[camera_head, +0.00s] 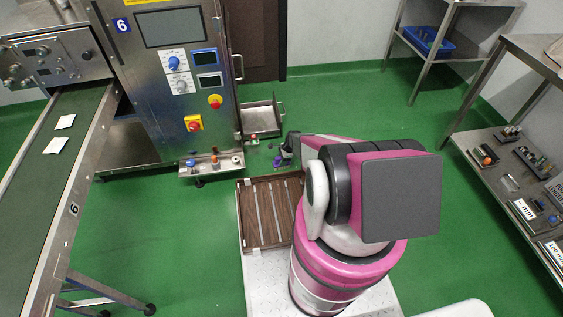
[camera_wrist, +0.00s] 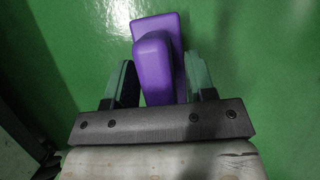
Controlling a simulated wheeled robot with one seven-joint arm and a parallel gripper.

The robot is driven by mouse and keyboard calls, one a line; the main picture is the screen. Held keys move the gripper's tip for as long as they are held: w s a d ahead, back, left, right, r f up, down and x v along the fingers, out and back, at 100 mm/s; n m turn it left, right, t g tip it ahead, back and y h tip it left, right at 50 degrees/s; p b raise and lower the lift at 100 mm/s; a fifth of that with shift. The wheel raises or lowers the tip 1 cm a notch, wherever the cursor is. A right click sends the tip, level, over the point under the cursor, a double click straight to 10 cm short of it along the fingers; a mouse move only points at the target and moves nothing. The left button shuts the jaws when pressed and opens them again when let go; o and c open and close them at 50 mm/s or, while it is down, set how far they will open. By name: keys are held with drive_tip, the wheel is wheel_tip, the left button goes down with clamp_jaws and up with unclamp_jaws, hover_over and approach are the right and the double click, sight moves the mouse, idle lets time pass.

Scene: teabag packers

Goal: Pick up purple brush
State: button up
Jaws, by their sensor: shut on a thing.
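The purple brush (camera_wrist: 156,62) shows in the wrist view as a purple block with a handle-like part between the two fingers. My gripper (camera_wrist: 161,80) is shut on it, one green-padded finger on each side. Behind the brush only green floor shows. In the head view my gripper (camera_head: 284,155) is beyond the brown slatted tray, and a small purple patch of the brush (camera_head: 277,162) shows beside it. Most of the brush is hidden there by its small size and my arm.
A steel machine (camera_head: 195,110) with knobs and red buttons stands left of my gripper, with a small ledge (camera_head: 212,166) of items. A metal bin (camera_head: 261,119) lies behind. A brown slatted tray (camera_head: 241,215) is close in front. Shelves (camera_head: 515,165) stand at the right.

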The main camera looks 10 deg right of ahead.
drive_tip(key=shift+r, duration=0.9)
wheel_tip(320, 180, up, 2)
drive_tip(key=shift+s+r, duration=0.1)
drive_tip(key=s+a+r, duration=0.3)
drive_tip(key=s+r, duration=0.4)
drive_tip(key=s, duration=0.4)
